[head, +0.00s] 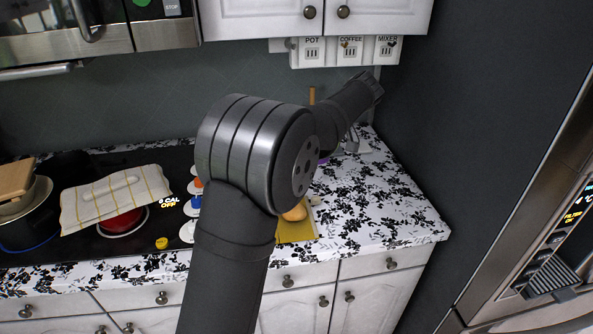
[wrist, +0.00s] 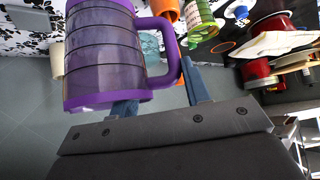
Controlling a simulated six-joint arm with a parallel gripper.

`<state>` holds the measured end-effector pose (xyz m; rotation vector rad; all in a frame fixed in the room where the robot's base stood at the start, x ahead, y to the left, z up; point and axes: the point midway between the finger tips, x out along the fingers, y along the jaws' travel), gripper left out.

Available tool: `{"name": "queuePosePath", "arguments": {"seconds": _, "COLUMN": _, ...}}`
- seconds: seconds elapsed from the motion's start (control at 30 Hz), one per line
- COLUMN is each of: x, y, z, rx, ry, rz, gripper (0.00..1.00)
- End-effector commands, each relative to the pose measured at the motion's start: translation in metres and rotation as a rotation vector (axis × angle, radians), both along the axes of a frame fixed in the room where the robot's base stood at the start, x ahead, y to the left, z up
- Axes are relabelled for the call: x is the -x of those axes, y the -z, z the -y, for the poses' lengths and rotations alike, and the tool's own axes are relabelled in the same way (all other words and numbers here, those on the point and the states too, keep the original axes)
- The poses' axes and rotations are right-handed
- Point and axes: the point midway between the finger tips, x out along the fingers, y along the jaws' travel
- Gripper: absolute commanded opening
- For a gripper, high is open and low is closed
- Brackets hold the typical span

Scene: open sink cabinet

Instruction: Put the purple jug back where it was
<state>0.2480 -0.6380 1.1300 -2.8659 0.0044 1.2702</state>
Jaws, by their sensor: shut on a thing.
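The purple jug (wrist: 105,52) has clear banded sides, a purple rim and base, and a purple handle. It fills the left of the wrist view, close to the camera. My gripper (wrist: 162,94) is shut on the jug near its handle; one blue-grey finger is partly hidden behind the jug, and the other shows to the right of the handle. In the head view only a small purple patch of the jug (head: 324,160) shows behind my arm, over the right part of the counter. My fingers are hidden there. I cannot tell whether the jug touches the counter.
The black-and-white floral counter (head: 388,215) has free room at the right. A yellow board (head: 297,231) lies at its front. A red pot (head: 122,222) under a striped towel (head: 115,197) stands left. Outlets (head: 345,52) hang below the upper cabinets; a dark wall is right.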

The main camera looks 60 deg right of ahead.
Motion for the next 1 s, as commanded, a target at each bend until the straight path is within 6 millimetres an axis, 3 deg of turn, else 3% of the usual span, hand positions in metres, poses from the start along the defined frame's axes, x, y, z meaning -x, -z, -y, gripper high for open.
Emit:
{"name": "queuePosePath", "arguments": {"seconds": 0.2, "x": 0.020, "y": -0.002, "z": 0.024, "rx": 0.002, "ry": -0.065, "rz": -0.003, "gripper": 0.05}}
{"name": "queuePosePath", "arguments": {"seconds": 0.37, "x": 0.019, "y": 0.000, "z": 0.028, "rx": 0.002, "ry": -0.084, "rz": -0.004, "gripper": 0.05}}
{"name": "queuePosePath", "arguments": {"seconds": 0.47, "x": 0.006, "y": 0.009, "z": 0.030, "rx": 0.001, "ry": -0.086, "rz": -0.004, "gripper": 0.04}}
{"name": "queuePosePath", "arguments": {"seconds": 0.8, "x": -0.067, "y": 0.052, "z": 0.034, "rx": 0.000, "ry": -0.085, "rz": -0.004, "gripper": 0.04}}
{"name": "queuePosePath", "arguments": {"seconds": 1.0, "x": -0.089, "y": 0.065, "z": 0.036, "rx": 0.002, "ry": -0.083, "rz": -0.004, "gripper": 0.04}}
